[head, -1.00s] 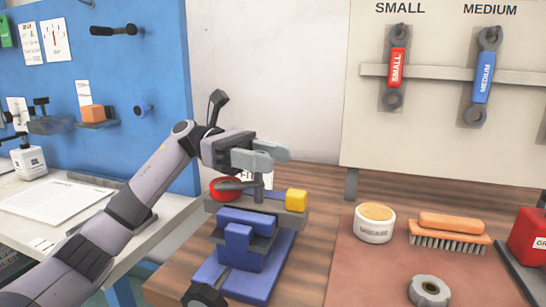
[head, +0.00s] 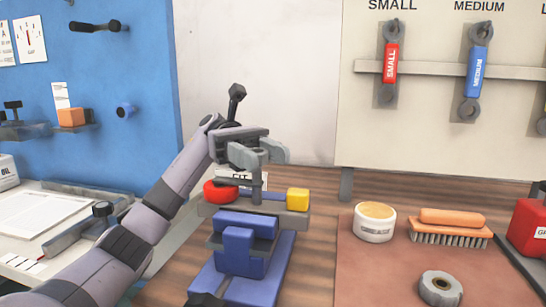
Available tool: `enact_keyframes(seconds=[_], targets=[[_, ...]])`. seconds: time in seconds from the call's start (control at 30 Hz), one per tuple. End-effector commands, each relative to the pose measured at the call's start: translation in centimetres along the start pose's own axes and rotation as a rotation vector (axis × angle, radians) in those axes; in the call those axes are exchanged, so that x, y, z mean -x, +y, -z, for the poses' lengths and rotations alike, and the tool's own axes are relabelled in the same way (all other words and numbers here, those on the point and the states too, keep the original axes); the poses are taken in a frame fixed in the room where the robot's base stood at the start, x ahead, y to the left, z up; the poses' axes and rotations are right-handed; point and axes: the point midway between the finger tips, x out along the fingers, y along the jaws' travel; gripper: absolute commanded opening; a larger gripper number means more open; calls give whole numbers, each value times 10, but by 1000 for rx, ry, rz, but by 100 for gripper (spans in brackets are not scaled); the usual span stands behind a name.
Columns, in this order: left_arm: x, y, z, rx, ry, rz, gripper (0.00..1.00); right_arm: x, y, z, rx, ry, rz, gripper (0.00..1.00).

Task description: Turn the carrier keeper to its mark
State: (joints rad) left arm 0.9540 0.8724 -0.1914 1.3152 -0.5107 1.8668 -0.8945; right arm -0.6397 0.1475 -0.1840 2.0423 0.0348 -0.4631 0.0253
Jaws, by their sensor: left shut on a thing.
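A blue fixture (head: 240,255) stands on the wooden bench, with a grey bar (head: 270,218) across its top. The bar carries a red round part (head: 219,192) at its left and a yellow block (head: 298,199) at its right. A grey upright piece (head: 257,186), apparently the carrier keeper, rises between them. My left gripper (head: 260,156) is above the bar and shut on the top of this piece. The fingers hide its upper end, and I cannot make out its mark. My right gripper is out of view.
A brown mat (head: 380,270) to the right holds a white tub (head: 374,222), an orange brush (head: 450,227) and a grey ring (head: 441,289). A red container (head: 528,232) stands at the far right. Small (head: 390,63) and medium (head: 479,72) wrenches hang behind.

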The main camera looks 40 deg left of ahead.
Motion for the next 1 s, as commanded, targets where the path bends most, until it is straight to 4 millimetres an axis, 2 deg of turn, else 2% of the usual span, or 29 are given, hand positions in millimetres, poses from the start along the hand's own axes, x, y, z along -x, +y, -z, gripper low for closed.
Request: enact_keyframes(seconds=[0.63,0.67,0.7,1.0], targets=[[2,-5,0,1,2,25,0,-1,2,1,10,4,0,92],[2,-5,0,1,2,25,55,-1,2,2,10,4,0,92],[2,-5,0,1,2,25,67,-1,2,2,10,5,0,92],[2,-5,0,1,1,22,67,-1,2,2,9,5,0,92]])
